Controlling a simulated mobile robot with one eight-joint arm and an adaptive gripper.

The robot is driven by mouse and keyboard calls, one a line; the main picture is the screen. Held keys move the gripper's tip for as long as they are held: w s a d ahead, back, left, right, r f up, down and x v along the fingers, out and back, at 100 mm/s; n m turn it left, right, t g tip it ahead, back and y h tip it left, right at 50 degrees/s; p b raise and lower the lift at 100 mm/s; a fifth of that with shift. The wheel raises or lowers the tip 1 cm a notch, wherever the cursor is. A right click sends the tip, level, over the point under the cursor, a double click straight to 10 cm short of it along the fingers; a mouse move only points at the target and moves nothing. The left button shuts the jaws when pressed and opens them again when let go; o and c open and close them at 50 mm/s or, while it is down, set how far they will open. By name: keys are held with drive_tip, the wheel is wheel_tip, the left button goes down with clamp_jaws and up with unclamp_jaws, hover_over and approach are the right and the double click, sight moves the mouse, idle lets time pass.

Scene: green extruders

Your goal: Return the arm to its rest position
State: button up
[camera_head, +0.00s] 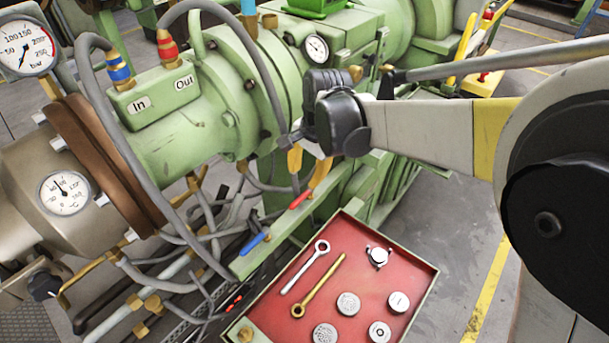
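My arm (430,130) reaches in from the right, a pale link with a yellow band. It ends in a dark wrist in front of the green extruder (190,115).
A red-lined tray (415,265) at the bottom holds a silver wrench (304,267), a brass wrench (318,286) and several round metal parts. Hoses and pipes crowd the lower left. Gauges (317,48) sit on the machine. Grey floor (450,220) is clear right of the tray.

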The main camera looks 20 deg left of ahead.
drive_tip(key=d+r+t, duration=0.1)
drive_tip(key=d+r, duration=0.2)
drive_tip(key=d, duration=0.5)
drive_tip(key=s+d+r+n+t, duration=0.1)
drive_tip(key=d+r, duration=0.3)
drive_tip(key=d, duration=0.3)
drive_tip(key=d+r+t, duration=0.1)
drive_tip(key=d+r, duration=0.2)
drive_tip(key=d, duration=0.5)
drive_tip(key=s+d+n+t+h, duration=0.1)
drive_tip(key=s+d, duration=0.4)
drive_tip(key=d, duration=0.4)
drive_tip(key=s+d+f+n+t+h, duration=0.1)
drive_tip(key=s+d+t, duration=0.1)
drive_tip(key=s+d, duration=0.4)
drive_tip(key=d, duration=0.2)
drive_tip(key=shift+s+d, duration=0.2)
drive_tip(key=shift+d, duration=0.2)
